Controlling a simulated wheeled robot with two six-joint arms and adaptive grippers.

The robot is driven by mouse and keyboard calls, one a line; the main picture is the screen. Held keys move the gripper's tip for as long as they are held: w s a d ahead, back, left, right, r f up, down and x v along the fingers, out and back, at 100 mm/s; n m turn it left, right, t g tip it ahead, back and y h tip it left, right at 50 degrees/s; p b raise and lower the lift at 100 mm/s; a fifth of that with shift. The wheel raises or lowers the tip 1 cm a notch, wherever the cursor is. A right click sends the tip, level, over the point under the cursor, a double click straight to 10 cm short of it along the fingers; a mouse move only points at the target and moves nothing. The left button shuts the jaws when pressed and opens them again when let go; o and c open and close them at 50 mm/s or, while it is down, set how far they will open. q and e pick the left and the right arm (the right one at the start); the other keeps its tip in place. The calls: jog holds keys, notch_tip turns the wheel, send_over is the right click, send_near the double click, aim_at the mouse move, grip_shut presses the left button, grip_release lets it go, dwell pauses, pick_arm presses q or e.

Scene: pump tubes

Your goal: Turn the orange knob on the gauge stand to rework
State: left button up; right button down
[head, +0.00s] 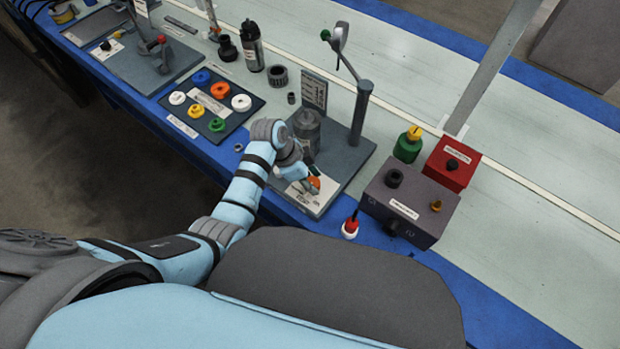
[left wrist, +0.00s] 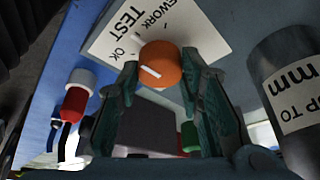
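The orange knob (head: 314,184) sits on a white label at the front of the gauge stand's grey base plate (head: 352,160). In the left wrist view the orange knob (left wrist: 160,62) shows a white pointer line on its face. The label (left wrist: 198,22) reads REWORK, TEST and OK, and the line points towards the OK side. My left gripper (head: 306,186) is over the knob. In the left wrist view its two fingers (left wrist: 158,75) flank the knob closely, and whether both touch it is unclear. My right gripper is not in view.
A grey cylinder (head: 306,128) stands on the base plate just behind the knob. The stand's post (head: 360,112) rises at the back. A red and white item (head: 350,228) and a grey control box (head: 411,202) lie to the right. A tray of colored rings (head: 240,122) is left.

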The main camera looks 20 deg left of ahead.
pick_arm(q)
jog(key=c, duration=0.5)
jog(key=shift+o, duration=0.2)
jog(key=shift+m, duration=0.3)
jog(key=shift+w+m+g, duration=0.1)
jog(key=shift+m+g, duration=0.4)
jog(key=shift+m, duration=0.4)
jog(key=shift+m+g, duration=0.3)
jog(key=shift+m, duration=0.5)
jog(key=m, duration=0.1)
jog(key=m+g+b, duration=0.1)
jog(key=m, duration=0.1)
jog(key=shift+w+f+m, duration=0.1)
jog(key=shift+w+m, duration=0.05)
jog(key=shift+m, duration=0.15)
jog(key=shift+m+g+b, duration=0.7)
jog(key=shift+m+b, duration=0.35)
jog(key=shift+m, duration=0.55)
